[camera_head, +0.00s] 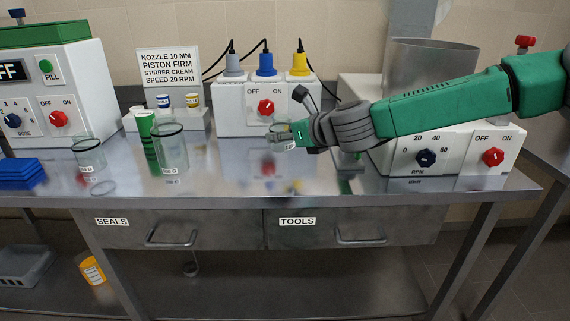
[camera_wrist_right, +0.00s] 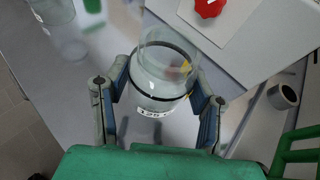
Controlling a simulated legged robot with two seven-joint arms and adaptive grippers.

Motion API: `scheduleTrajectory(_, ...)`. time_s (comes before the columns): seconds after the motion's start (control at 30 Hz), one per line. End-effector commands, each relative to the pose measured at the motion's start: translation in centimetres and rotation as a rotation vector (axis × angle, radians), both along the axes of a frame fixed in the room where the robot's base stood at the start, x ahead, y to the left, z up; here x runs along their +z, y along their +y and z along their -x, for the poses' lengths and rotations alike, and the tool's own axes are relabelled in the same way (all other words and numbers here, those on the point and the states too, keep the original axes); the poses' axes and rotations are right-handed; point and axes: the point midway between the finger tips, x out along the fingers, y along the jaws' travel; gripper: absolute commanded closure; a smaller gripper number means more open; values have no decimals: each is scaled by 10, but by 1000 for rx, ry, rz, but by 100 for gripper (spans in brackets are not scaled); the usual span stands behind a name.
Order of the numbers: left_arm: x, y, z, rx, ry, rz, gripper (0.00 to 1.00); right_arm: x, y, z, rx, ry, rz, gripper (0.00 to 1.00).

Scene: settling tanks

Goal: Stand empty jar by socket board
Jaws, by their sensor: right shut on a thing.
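A small clear glass jar with a dark ring and a white label (camera_wrist_right: 163,78) is between the fingers of my right gripper (camera_wrist_right: 160,112), which is shut on it. The jar looks empty. In the head view the jar (camera_head: 279,137) is upright, just in front of the socket board (camera_head: 237,100), below its red OFF/ON knob. My right gripper (camera_head: 288,138) reaches it from the right. I cannot tell whether the jar's base touches the bench. The socket board holds grey, blue and yellow plugs. My left gripper is not in view.
A white RPM machine (camera_head: 440,155) is right. The bench's front middle is clear.

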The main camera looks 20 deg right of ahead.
Motion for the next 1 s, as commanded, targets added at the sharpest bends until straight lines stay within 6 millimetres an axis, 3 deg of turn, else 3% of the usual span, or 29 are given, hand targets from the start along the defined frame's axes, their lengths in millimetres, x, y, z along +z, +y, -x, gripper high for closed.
scheduleTrajectory(0.43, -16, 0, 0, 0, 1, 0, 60, -53, -9, 0, -4, -1, -10, 87)
scheduleTrajectory(0.5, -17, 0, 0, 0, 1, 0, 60, -57, -7, 0, -4, -2, -8, 93)
scheduleTrajectory(0.67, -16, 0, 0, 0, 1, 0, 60, -56, -3, 0, -2, -2, -4, 93)
scheduleTrajectory(0.7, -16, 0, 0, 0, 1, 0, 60, -56, -2, 1, -2, 0, -3, 40)
scheduleTrajectory(0.73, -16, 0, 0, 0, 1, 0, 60, -56, -2, 1, -2, 0, -3, 29)
scheduleTrajectory(1.0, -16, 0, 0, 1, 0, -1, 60, -56, -6, 1, -3, 0, -7, 29)
